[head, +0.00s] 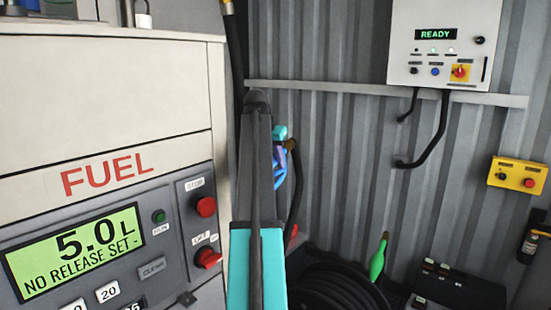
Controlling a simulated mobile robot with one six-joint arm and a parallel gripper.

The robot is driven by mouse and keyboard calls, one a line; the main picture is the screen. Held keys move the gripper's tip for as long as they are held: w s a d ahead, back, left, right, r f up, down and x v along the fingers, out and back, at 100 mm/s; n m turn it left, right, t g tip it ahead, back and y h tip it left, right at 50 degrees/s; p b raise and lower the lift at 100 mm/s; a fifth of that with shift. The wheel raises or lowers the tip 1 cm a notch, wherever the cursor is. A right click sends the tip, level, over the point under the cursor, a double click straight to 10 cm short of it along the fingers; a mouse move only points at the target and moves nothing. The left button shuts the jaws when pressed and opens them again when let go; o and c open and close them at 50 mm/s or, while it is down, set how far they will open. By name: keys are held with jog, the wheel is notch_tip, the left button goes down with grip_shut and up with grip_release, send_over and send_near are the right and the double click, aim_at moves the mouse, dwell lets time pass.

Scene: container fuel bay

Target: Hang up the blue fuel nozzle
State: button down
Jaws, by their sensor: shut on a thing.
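The blue fuel nozzle (281,166) shows only in part, just right of my arm in the middle of the head view. A black hose runs down from near its brass-coloured end fitting. My gripper (279,134) is a small cyan and dark patch at the nozzle's upper part, shut on the nozzle. My own dark and cyan arm link stands in front and hides most of the gripper and the nozzle's left side. The fuel dispenser (110,110) fills the left; its display reads 5.0 L, NO RELEASE SET. I cannot make out a holder for the nozzle.
A control box (445,45) reading READY hangs on the corrugated wall, with a yellow button box (517,175) lower right. A coiled black hose (340,285), a green tapered piece (378,258) and a dark pedal-like unit (455,285) are low down. The mid-right wall is clear.

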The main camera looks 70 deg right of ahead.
jog(key=shift+f, duration=0.3)
jog(key=c, duration=1.4)
grip_release()
jog(key=shift+o, duration=0.2)
jog(key=shift+a+r, duration=0.1)
jog(key=b+v, duration=0.2)
jog(key=v, duration=1.1)
jog(key=shift+r+b, duration=0.3)
jog(key=shift+b, duration=0.1)
